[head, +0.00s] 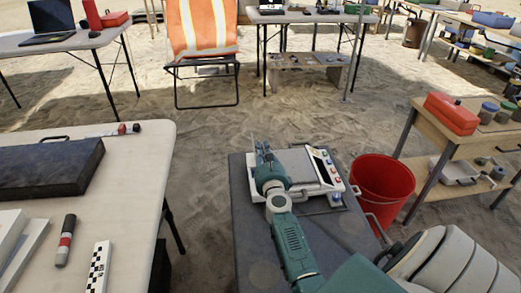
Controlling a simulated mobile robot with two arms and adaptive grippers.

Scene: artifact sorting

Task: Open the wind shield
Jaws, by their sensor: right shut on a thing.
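A white weighing device (300,168) with a flat grey top and a panel of coloured buttons on its right side sits on a dark grey table (245,225). My right gripper (263,150) is at the device's left edge, with its teal arm reaching up from the bottom of the head view. It is shut on a part at that edge, which I take to be the wind shield; the fingers hide most of it. I cannot make out clear shield panels or how far they are open. My left gripper is not in view.
A red bucket (382,180) stands just right of the dark table. A wooden shelf table (458,140) with a red box (452,113) is further right. A white table (135,160) with a black case (50,167) is at left. Sand floor lies between.

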